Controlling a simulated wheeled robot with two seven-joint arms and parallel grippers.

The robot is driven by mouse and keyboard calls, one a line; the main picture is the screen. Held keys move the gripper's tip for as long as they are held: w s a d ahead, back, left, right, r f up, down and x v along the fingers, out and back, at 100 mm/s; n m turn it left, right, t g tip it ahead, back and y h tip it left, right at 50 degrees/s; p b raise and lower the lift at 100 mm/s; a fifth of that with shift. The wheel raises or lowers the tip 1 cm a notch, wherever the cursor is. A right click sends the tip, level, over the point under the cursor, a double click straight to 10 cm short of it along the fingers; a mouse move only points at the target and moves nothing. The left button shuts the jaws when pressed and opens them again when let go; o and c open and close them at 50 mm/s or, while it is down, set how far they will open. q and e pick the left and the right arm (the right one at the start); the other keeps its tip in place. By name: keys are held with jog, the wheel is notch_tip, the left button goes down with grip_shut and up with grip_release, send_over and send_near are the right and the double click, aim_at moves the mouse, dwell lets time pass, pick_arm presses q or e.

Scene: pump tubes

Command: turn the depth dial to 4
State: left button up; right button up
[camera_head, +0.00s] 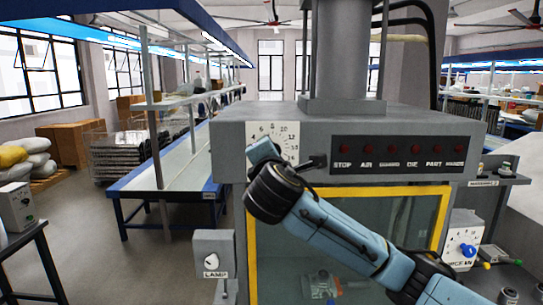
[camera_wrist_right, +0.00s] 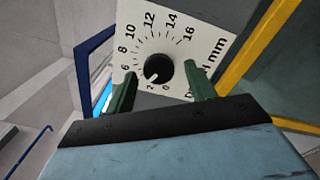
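The depth dial is a round black knob (camera_wrist_right: 158,68) on a white scale plate (camera_wrist_right: 205,52) marked up to 16 with "mm". Its white pointer mark faces down-left, near the 2. The 4 is hidden, apparently behind the left finger. My right gripper (camera_wrist_right: 160,73) is open, with one green finger on each side of the knob and a gap showing on both sides. In the head view the plate (camera_head: 281,130) shows at the press front's upper left, and my right wrist hides the knob. My left gripper is in neither view.
A dark panel of labelled red buttons (camera_head: 412,150) lies right of the plate. Below is a yellow-framed window (camera_head: 441,218). A LAMP switch box (camera_head: 213,254) stands lower left, and another dial box (camera_head: 462,240) stands at right. A blue-edged bench (camera_head: 160,180) is behind left.

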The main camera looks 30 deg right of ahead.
jog(key=b+v, duration=0.2)
jog(key=v, duration=1.1)
jog(key=shift+a, duration=0.15)
jog(key=shift+s, duration=0.1)
